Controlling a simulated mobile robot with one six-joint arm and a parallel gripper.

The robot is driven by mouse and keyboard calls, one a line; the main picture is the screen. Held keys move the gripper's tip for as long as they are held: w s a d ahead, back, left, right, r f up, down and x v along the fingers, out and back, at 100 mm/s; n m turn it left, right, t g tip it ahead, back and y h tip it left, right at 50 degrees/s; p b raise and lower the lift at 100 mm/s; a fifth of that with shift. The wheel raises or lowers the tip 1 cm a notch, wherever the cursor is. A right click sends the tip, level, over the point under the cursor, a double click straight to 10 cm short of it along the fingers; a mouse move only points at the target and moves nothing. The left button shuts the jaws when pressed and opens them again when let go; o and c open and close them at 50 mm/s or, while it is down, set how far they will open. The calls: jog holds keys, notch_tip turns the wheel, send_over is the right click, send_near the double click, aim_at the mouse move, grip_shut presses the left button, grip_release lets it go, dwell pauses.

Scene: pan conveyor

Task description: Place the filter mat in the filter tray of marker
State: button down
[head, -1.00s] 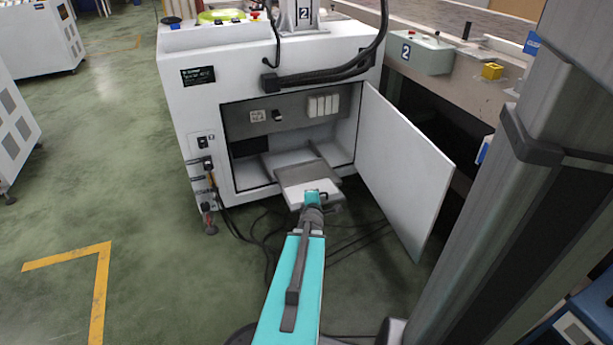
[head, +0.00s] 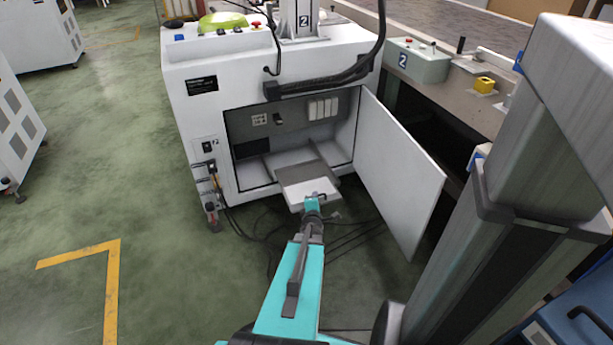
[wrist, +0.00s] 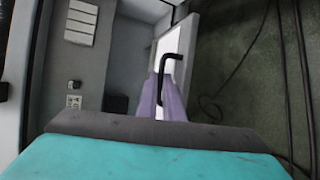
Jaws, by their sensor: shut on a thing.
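The marker (head: 230,120) is a white cabinet numbered 2 with its lower compartment open. The filter tray (head: 305,171), grey on top with a white front, sticks out of that compartment. My gripper (head: 312,198) is at the tray's front, shut on its small black handle. In the wrist view the dark bent handle (wrist: 168,58) stands between the purplish fingers of my gripper (wrist: 163,92), in front of the white tray front (wrist: 183,38). I cannot make out a filter mat in the tray or elsewhere.
The marker's white door (head: 398,175) stands open to the right of the tray. Dark cables (head: 345,240) lie on the floor beneath. A yellow-green rounded object (head: 222,20) sits on the marker's top. A conveyor (head: 480,28) runs behind at right. The green floor at left is clear.

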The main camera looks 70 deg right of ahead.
aim_at(312, 184)
jog(key=shift+w+a+f+t+p, duration=0.1)
jog(key=shift+w+a+t+p, duration=0.4)
jog(key=shift+p, duration=0.85)
jog(key=shift+w, duration=0.1)
jog(key=r+x, duration=0.1)
jog(key=x, duration=0.4)
jog(key=r+b+x, duration=0.1)
jog(key=x, duration=0.4)
jog(key=d+r+b+x, duration=0.1)
jog(key=x, duration=0.4)
jog(key=shift+w+d, duration=0.2)
jog(key=shift+d, duration=0.1)
jog(key=shift+b, duration=0.3)
jog(key=shift+f+b, duration=0.7)
jog(key=shift+f, duration=1.15)
